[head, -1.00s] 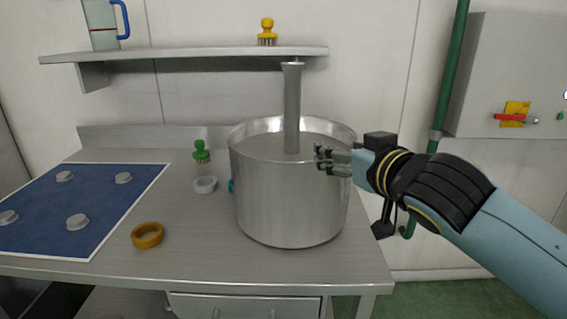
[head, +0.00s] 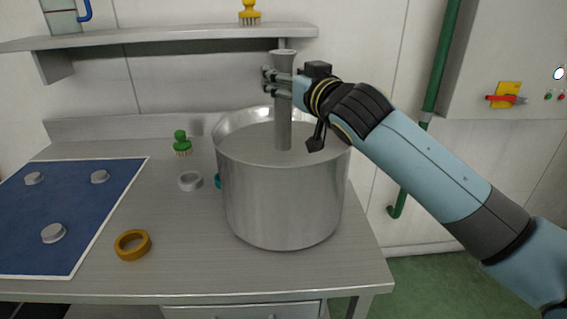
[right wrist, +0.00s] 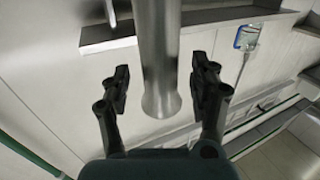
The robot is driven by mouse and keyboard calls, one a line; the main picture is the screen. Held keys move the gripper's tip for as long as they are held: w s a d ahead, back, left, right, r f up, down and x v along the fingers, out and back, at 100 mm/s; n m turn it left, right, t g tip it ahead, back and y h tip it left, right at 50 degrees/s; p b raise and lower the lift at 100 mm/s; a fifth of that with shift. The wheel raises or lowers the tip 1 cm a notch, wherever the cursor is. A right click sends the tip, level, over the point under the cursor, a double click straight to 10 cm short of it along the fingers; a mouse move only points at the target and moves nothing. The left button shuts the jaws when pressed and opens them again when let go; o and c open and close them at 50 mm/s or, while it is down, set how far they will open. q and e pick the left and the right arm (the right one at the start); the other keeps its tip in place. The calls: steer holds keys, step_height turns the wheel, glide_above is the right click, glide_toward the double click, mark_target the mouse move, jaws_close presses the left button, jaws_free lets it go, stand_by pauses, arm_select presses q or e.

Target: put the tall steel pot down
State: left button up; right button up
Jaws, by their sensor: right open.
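The tall steel pot (head: 280,205) stands upright on the steel worktop (head: 190,270). A steel stem (head: 283,125) with a flared top rises from inside it; I cannot tell whether the stem is fixed to the pot. My right gripper (head: 268,80) is above the pot's rim, at the upper part of the stem. In the right wrist view, the stem (right wrist: 158,45) lies between the two open fingers, with a gap on both sides. The fingers partly hide the stem in the head view. My left gripper is not in view.
A blue mat (head: 80,220) with several grey knobs lies at left. An ochre ring (head: 132,245), a pale ring (head: 190,181) and a green brush (head: 182,145) stand left of the pot. A wall shelf (head: 180,36) holds a yellow brush (head: 249,14). Worktop between mat and pot is partly free.

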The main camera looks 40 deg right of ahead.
steer(key=shift+w+d+f, duration=0.1)
steer(key=shift+w, duration=0.7)
steer(key=c, duration=0.4)
steer(key=shift+c, duration=1)
jaws_close()
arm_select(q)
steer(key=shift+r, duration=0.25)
